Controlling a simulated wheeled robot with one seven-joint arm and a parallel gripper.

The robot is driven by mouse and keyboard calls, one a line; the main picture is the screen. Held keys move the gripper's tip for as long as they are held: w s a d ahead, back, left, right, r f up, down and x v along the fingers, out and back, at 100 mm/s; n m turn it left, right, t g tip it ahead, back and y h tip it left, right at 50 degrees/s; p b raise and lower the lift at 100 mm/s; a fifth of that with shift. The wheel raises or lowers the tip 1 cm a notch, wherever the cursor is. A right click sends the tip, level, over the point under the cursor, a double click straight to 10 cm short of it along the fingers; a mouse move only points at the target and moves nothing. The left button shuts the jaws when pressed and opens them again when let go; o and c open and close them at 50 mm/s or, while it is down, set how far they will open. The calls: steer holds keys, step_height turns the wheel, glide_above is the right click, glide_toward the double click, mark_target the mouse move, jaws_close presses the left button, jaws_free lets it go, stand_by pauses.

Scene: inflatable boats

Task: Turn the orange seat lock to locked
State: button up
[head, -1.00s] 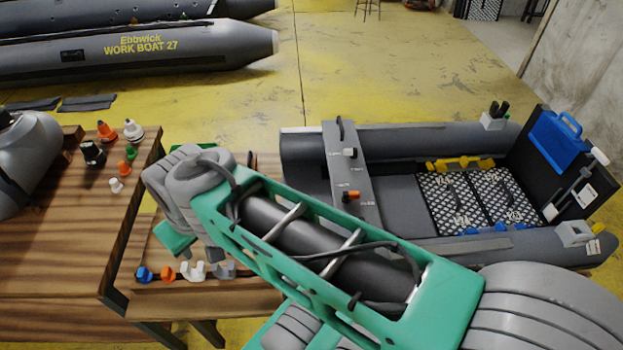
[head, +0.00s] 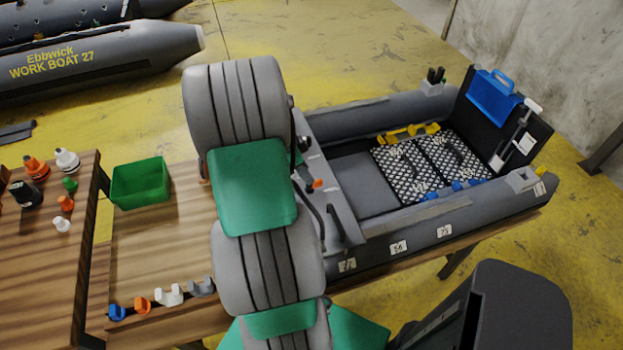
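The grey seat board (head: 330,207) lies across the small grey boat (head: 452,222), just right of my arm. The orange seat lock (head: 316,184) is a small orange knob on top of the board. Its lettering is too small to read, so I cannot tell which setting it points to. A second, dark knob (head: 303,143) sits farther back on the board, at the edge of my arm. My arm covers the left end of the boat and part of the board. My gripper does not show; no fingers can be made out.
A green bin (head: 140,183) stands on the wooden bench left of my arm. Blue, orange, white and grey fittings (head: 170,295) line its front edge. More fittings stand on the far-left bench. A blue case (head: 492,94) hangs at the boat's right end.

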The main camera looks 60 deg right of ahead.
mark_target(314, 186)
steer(key=x, duration=0.5)
steer(key=shift+f+p, duration=0.3)
steer(key=shift+p, duration=0.05)
jaws_close()
